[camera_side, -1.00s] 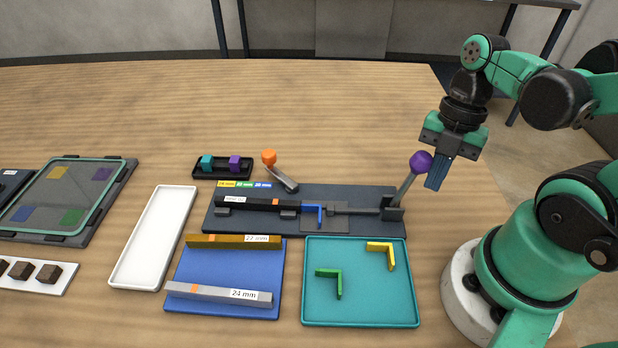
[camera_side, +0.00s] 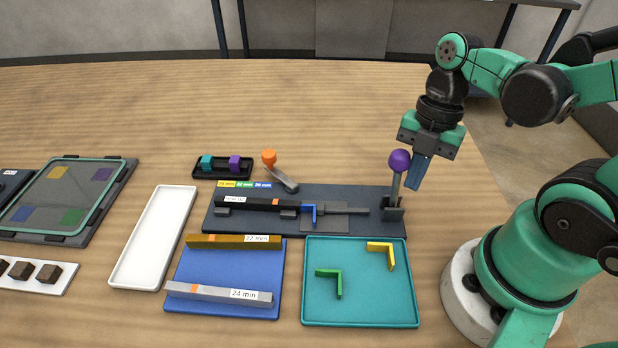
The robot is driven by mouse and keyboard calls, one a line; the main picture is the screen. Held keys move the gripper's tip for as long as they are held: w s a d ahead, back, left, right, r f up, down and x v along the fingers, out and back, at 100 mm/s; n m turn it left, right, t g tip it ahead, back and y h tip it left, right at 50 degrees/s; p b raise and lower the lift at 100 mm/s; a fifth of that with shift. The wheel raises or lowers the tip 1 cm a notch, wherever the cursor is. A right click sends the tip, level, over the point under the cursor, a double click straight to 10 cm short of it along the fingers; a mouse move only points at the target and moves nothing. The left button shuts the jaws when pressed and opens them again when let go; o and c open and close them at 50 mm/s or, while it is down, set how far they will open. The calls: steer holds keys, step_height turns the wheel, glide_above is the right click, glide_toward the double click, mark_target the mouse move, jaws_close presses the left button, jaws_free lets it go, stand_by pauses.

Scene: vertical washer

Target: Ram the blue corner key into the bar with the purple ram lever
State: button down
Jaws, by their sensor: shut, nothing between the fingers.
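The purple ram lever (camera_side: 399,162) stands nearly upright at the right end of the dark fixture (camera_side: 365,195). My gripper (camera_side: 414,187) is shut and empty, its blue fingers just right of the lever's ball; they look close to or touching the lever, but I cannot tell which. The ram slide (camera_side: 330,209) lies left of the lever, against or close to the blue corner key (camera_side: 309,213). The key sits at the right end of the black bar (camera_side: 262,204), its arm toward the bar's end. Whether it is fully seated cannot be seen.
A teal tray (camera_side: 360,310) with a green and a yellow key and a blue tray (camera_side: 222,270) with two bars lie in front. A white tray (camera_side: 153,240) is at left.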

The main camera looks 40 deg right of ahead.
steer(key=shift+w+a, duration=0.95)
steer(key=shift+w, duration=0.05)
steer(key=shift+s+d, duration=0.1)
steer(key=s+d, duration=0.6)
steer(key=shift+s+d, duration=0.25)
stand_by(0.9)
steer(key=shift+r, duration=0.1)
step_height(320, 180, up, 7)
stand_by(0.8)
